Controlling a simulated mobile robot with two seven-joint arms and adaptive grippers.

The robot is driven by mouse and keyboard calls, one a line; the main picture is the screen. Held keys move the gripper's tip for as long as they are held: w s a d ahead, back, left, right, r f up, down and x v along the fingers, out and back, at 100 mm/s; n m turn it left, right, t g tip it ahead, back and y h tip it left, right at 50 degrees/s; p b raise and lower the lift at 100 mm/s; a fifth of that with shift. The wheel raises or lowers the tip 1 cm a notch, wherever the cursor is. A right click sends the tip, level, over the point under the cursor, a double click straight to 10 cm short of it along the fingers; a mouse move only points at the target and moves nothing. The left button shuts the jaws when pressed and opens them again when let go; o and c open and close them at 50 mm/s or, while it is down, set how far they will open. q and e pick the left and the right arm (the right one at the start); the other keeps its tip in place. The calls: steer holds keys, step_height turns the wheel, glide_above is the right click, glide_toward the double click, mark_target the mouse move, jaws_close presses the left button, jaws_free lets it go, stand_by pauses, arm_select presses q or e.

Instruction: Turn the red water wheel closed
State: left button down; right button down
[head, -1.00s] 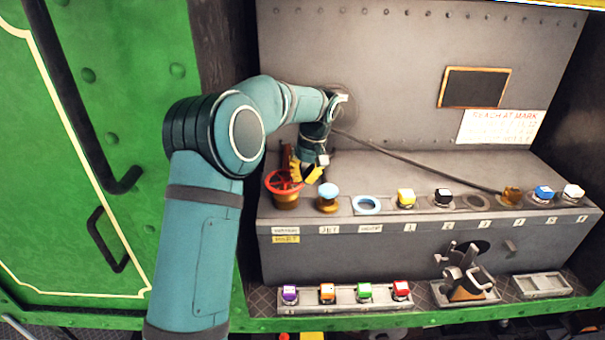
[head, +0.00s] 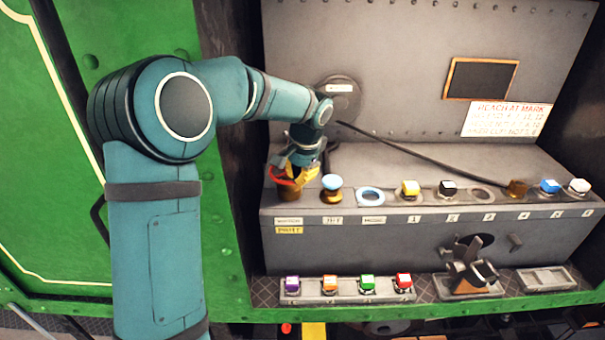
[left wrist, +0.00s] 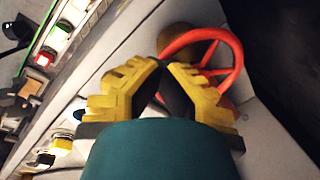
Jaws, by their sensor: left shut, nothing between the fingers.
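The red water wheel (head: 277,172) sits on a brass base (head: 289,193) at the left end of the grey ledge. In the left wrist view the red wheel (left wrist: 236,62) shows just beyond the fingers, with its rim and spokes partly hidden by them. My left gripper (head: 297,175) is over the wheel, its yellow fingers pointing down at it. In the left wrist view the fingertips (left wrist: 164,66) are together at the wheel's near side, with nothing between them. Whether they touch the rim I cannot tell. My right gripper is not in view.
A blue-topped knob (head: 331,183) stands close to the right of the wheel, then a blue ring (head: 371,196) and several coloured cubes along the ledge. A dark rod (head: 430,158) slants across the ledge. A lower tray (head: 347,294) holds more cubes.

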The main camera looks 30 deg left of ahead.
arm_select(q)
steer(key=shift+s+a+f+m, duration=0.1)
steer(key=shift+s+a+m, duration=0.2)
steer(key=shift+m, duration=0.6)
steer(key=shift+s+a+f+m, duration=0.1)
steer(key=shift+s+m, duration=0.3)
steer(key=shift+m, duration=0.5)
steer(key=c, duration=1.1)
jaws_free()
steer(key=shift+o, duration=0.2)
steer(key=shift+w+r, duration=0.1)
steer(key=shift+t, duration=0.3)
steer(key=shift+r, duration=0.5)
steer(key=v, duration=1.1)
